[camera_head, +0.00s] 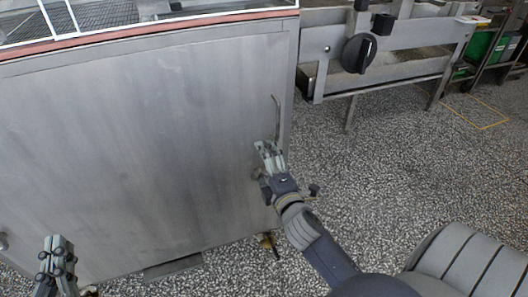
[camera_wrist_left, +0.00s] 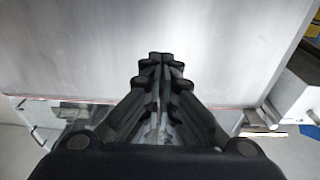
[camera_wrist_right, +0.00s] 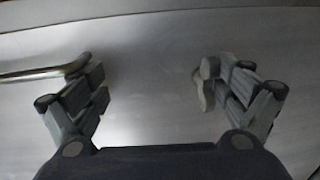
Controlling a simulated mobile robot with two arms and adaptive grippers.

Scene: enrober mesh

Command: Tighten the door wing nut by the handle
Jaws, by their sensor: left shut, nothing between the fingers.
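The door (camera_head: 150,130) is a large flat grey metal panel. Its bar handle (camera_head: 276,118) stands near its right edge and shows in the right wrist view (camera_wrist_right: 42,73) at the left. My right gripper (camera_head: 264,153) is at the door just below the handle. In the right wrist view its fingers (camera_wrist_right: 152,85) are apart with nothing visible between them. A pale two-lobed piece (camera_wrist_right: 206,82), apparently the wing nut, shows beside the right finger; contact is unclear. In the head view it is a small, partly hidden lump (camera_head: 257,173). My left gripper (camera_head: 62,240) is shut and empty at the lower left.
A framed conveyor section with a black knob (camera_head: 359,53) stands at the upper right. A dark knob-like fitting (camera_head: 314,190) is right of my right wrist. The speckled floor (camera_head: 400,150) is open to the right.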

